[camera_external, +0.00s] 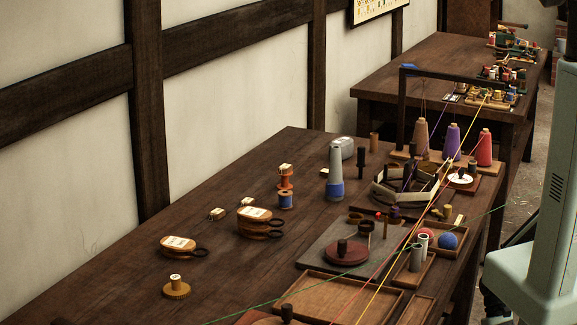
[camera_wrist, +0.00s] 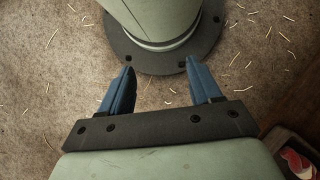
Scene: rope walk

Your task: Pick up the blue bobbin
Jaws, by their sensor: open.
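The blue bobbin (camera_external: 285,200), a small wooden spool wound with blue, stands upright on the dark wooden table in the external view. An orange bobbin (camera_external: 285,178) stands close behind it, with a small pale block on top. My gripper (camera_wrist: 160,62) shows in the wrist view with its two blue fingers spread apart and nothing between them. It points at the speckled floor and my own round base, away from the table. The blue bobbin is not in the wrist view, and my fingers cannot be made out in the external view.
A grey bottle-shaped tool with a blue base (camera_external: 335,178) stands right of the bobbin. An oval wooden box (camera_external: 260,224) with dark loops stands in front-left. Coloured threads run from large cones (camera_external: 453,140) across the table's right side. Bare table (camera_external: 110,265) lies at left.

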